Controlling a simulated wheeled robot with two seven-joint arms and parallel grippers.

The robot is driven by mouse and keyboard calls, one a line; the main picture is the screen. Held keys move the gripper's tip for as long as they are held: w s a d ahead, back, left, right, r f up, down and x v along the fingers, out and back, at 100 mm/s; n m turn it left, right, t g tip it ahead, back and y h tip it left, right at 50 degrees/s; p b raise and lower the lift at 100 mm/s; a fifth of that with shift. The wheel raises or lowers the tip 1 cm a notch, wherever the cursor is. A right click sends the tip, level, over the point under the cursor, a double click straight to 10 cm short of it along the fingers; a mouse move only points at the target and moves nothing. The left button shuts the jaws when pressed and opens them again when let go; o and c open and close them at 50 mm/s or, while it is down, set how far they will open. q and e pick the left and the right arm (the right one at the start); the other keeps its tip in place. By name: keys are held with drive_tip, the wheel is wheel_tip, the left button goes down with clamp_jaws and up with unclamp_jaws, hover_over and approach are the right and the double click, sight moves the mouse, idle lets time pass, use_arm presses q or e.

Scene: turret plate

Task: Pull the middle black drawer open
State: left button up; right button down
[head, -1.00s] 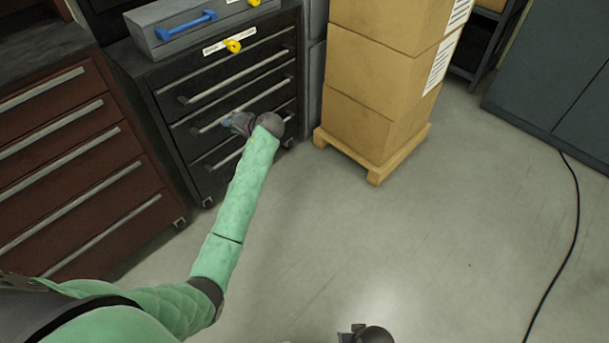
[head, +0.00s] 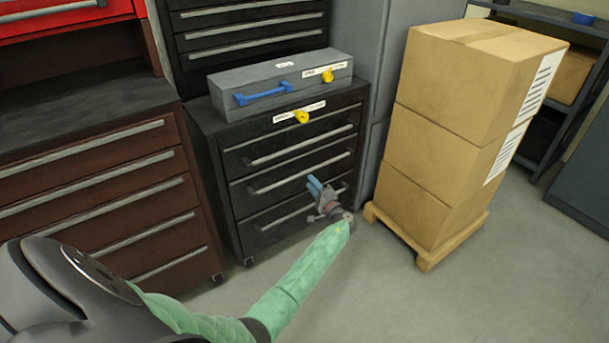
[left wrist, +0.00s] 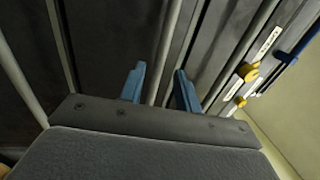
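The middle drawer's handle (head: 275,182) runs across the cabinet front. My left gripper (head: 315,184) has blue fingers and is at the right part of the cabinet front, close to that handle. In the left wrist view, the two fingers (left wrist: 159,88) stand apart, and the middle handle (left wrist: 169,45) runs between them with gaps at either side. Whether either finger touches it is unclear. My right gripper is out of view.
A grey box (head: 235,88) with a blue handle (head: 262,94) sits on the cabinet. A yellow knob (head: 302,117) is on the cabinet's upper front. Stacked cartons (head: 445,140) on a pallet (head: 430,258) stand to the right. A brown drawer cabinet (head: 95,185) stands left. Floor in front is clear.

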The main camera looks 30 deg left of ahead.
sight(303, 172)
use_arm(q)
drive_tip(key=x, duration=0.6)
drive_tip(key=shift+a, duration=0.25)
clamp_jaws()
